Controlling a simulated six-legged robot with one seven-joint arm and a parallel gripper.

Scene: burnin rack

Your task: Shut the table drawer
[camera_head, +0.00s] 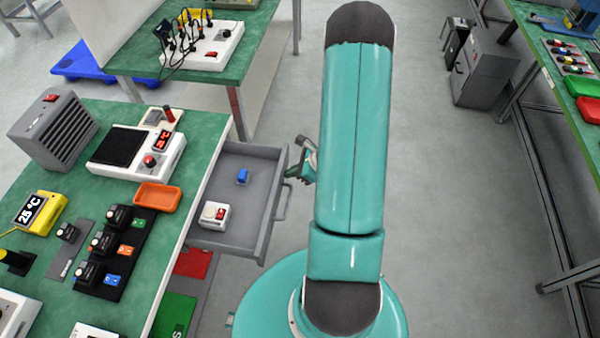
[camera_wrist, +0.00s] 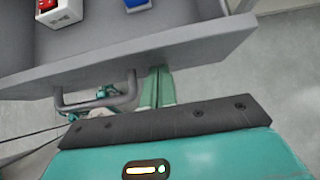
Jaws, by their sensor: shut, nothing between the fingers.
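The grey table drawer (camera_head: 226,240) stands pulled out from the green-topped table (camera_head: 200,138). Its front panel (camera_wrist: 170,48) crosses the wrist view, with the bar handle (camera_wrist: 98,104) below it. The handle also shows in the head view (camera_head: 284,203). A blue block (camera_head: 242,176) and a white box with a red switch (camera_head: 214,215) lie inside. My gripper (camera_head: 304,152) is just outside the drawer front, near its far end, partly hidden by my arm. In the wrist view my gripper (camera_wrist: 157,75) is shut and empty, beside the handle; I cannot tell whether it touches the panel.
The tabletop holds a grey heater-like box (camera_head: 53,130), a white device with a black plate (camera_head: 137,148) and an orange tray (camera_head: 157,196). Red and green bins (camera_head: 192,264) sit below the drawer.

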